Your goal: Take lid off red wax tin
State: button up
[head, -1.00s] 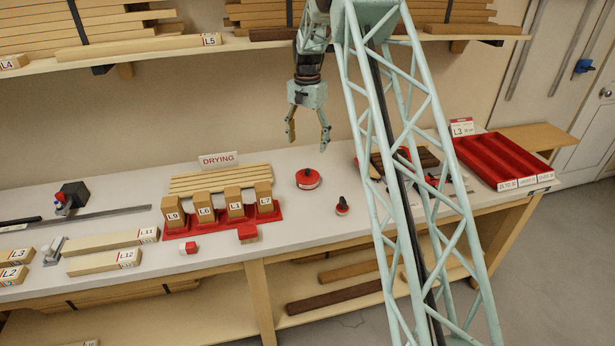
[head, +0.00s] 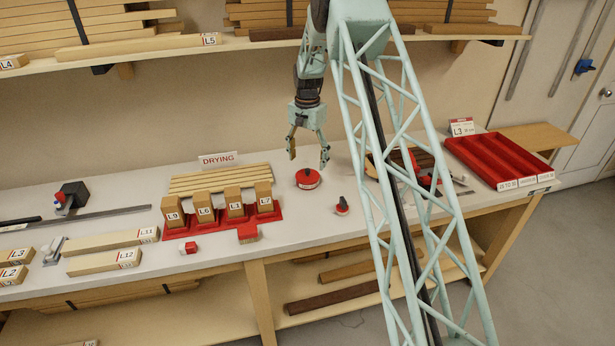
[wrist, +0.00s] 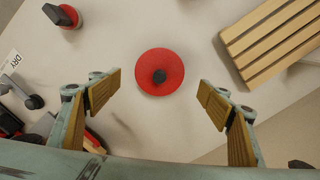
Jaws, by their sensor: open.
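The red wax tin (head: 308,184) stands on the white bench, with a round red lid on top and a dark knob at the lid's centre. In the wrist view the red lid (wrist: 160,72) lies between and a little ahead of the two fingers, seen from above. My gripper (head: 308,163) is open and empty, pointing down just above the tin. In the wrist view its wood-coloured finger pads (wrist: 158,95) are spread wider than the lid. The fingers appear apart from the tin.
A small red-based tool with a dark knob (head: 342,206) stands right of the tin. Left are a red rack (head: 279,216) with labelled blocks and drying strips (head: 220,180). A red tray (head: 497,160) sits at the far right. The bench around the tin is clear.

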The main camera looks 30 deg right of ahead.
aim_at(308, 170)
jog(key=shift+f, duration=0.1)
jog(key=shift+f, duration=2.5)
jog(key=shift+s, duration=0.1)
jog(key=c, duration=2.3)
